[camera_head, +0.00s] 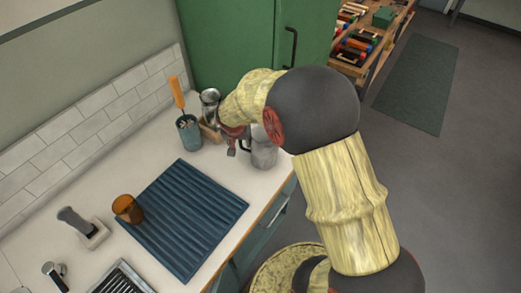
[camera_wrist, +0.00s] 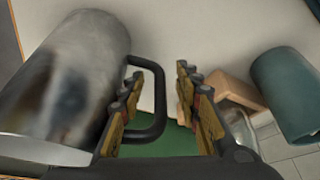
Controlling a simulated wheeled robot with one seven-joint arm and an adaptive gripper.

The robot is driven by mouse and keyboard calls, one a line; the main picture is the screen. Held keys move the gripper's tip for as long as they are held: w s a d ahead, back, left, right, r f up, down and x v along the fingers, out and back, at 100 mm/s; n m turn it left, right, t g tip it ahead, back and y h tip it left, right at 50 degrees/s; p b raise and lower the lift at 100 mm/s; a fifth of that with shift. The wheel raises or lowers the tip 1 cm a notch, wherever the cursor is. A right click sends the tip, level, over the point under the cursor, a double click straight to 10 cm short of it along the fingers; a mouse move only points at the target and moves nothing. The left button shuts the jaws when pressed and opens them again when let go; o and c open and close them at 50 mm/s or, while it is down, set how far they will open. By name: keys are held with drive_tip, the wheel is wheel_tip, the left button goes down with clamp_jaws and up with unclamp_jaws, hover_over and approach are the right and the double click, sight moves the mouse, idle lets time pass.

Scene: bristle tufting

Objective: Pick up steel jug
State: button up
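The steel jug (camera_head: 264,153) stands on the white counter near its right end, partly hidden by my arm. In the wrist view the jug (camera_wrist: 65,82) fills the left side, and its dark loop handle (camera_wrist: 158,112) reaches between my fingers. My gripper (camera_wrist: 160,88) is open, with one finger on each side of the handle's outer part. The left finger overlaps the handle in the picture; I cannot tell whether they touch. In the head view my gripper (camera_head: 234,143) is at the jug's left side, by its handle.
A teal cup (camera_head: 188,130) with an orange-handled tool and a metal vessel (camera_head: 210,99) by a wooden holder (camera_head: 210,132) stand close left of my gripper. A ribbed blue mat (camera_head: 185,220) lies in front, with an amber glass (camera_head: 127,208) at its left edge. The counter edge is right.

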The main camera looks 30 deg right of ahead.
drive_tip(key=shift+r, duration=0.1)
drive_tip(key=c, duration=0.7)
clamp_jaws()
idle(0.3)
